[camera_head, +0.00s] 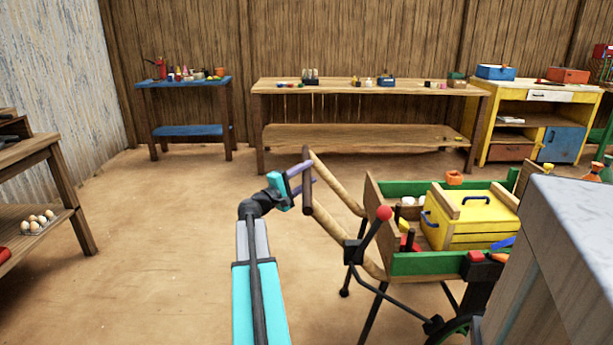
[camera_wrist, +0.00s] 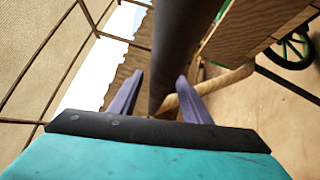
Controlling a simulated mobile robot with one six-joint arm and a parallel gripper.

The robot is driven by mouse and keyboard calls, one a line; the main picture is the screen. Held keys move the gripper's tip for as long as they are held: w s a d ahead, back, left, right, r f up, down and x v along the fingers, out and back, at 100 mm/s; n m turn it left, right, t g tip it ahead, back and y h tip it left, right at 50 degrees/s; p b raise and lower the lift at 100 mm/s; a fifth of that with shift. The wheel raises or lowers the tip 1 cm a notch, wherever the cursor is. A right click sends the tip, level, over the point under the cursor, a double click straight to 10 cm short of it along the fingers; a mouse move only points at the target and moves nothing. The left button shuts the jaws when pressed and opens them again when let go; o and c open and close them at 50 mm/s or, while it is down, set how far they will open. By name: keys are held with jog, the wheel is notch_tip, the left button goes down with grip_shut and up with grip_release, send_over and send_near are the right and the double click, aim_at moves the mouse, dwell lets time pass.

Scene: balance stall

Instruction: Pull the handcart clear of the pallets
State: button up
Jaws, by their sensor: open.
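The handcart (camera_head: 425,264) has a green and wooden box on thin dark legs, wooden shafts and a dark cross handle (camera_head: 307,196) at its left end. A yellow box (camera_head: 470,216) and several small items ride in it. My gripper (camera_head: 306,180) is at the handle. In the wrist view the dark handle bar (camera_wrist: 175,60) runs between the two purple fingers of my gripper (camera_wrist: 160,98). The fingers stand apart, with gaps beside the bar. A green cart wheel (camera_wrist: 290,50) shows at the upper right. No pallets can be made out.
A grey-topped counter (camera_head: 580,230) stands close at the cart's right. A wooden shelf with eggs (camera_head: 38,222) is at the left. A long wooden table (camera_head: 355,88), a blue table (camera_head: 185,84) and a yellow cabinet (camera_head: 525,95) line the back. The floor left of the cart is clear.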

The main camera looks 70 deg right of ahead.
grip_shut()
dwell(0.4)
